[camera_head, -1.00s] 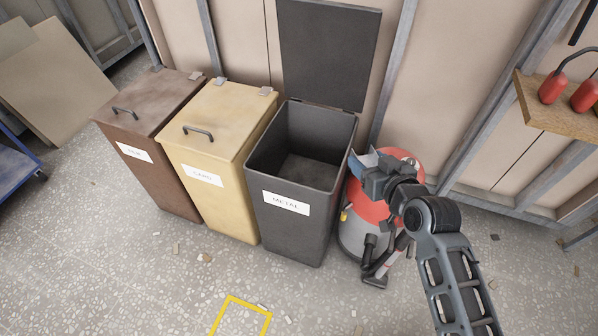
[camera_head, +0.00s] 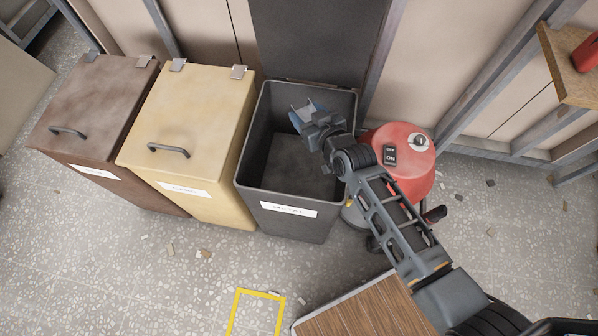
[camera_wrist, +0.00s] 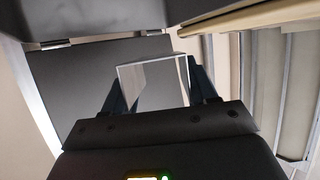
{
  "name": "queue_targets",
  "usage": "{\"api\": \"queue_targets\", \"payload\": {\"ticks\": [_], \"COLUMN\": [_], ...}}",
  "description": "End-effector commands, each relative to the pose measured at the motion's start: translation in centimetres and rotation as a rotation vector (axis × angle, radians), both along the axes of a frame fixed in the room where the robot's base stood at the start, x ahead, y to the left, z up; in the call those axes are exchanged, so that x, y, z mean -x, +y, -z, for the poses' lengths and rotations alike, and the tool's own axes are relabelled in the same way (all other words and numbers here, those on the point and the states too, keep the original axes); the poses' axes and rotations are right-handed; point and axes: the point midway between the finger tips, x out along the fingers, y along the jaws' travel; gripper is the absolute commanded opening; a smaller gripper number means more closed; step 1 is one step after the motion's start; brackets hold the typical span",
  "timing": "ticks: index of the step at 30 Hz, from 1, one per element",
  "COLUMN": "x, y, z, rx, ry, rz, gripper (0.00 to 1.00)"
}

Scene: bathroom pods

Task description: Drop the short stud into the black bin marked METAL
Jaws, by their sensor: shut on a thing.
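The black bin (camera_head: 262,190) marked METAL stands open, its lid (camera_head: 310,40) raised behind it. The bin's label (camera_head: 288,209) faces front. My gripper (camera_head: 308,114) is over the bin's opening, toward its right rear, in the head view. Its height relative to the rim is hard to judge. In the wrist view, the short stud (camera_wrist: 155,82), a pale grey metal piece with a squarish outline, is held between the two dark fingers. My gripper (camera_wrist: 160,95) is shut on it. In the head view the stud is small and hard to separate from the fingers.
A closed yellow bin (camera_head: 200,110) and a closed brown bin (camera_head: 95,105) stand to the left. A red vacuum cleaner (camera_head: 405,160) stands close at the right. A wooden shelf (camera_head: 565,65) is at upper right. Small debris lies on the floor.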

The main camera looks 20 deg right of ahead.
Motion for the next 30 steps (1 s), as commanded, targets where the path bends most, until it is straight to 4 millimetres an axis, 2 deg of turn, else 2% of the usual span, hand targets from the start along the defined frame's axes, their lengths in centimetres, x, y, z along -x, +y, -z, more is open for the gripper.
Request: {"api": "queue_targets", "payload": {"ticks": [15, 25, 26, 30], "x": [0.0, 0.0, 0.0, 0.0], "y": [0.0, 0.0, 0.0, 0.0], "z": [5.3, 5.5, 5.5, 5.5], "rx": [0.0, 0.0, 0.0, 0.0], "ry": [-0.001, -0.001, -0.001, -0.001], "rz": [0.001, 0.001, 0.001, 0.001], "gripper": [0.25, 0.25, 0.58, 0.71]}}
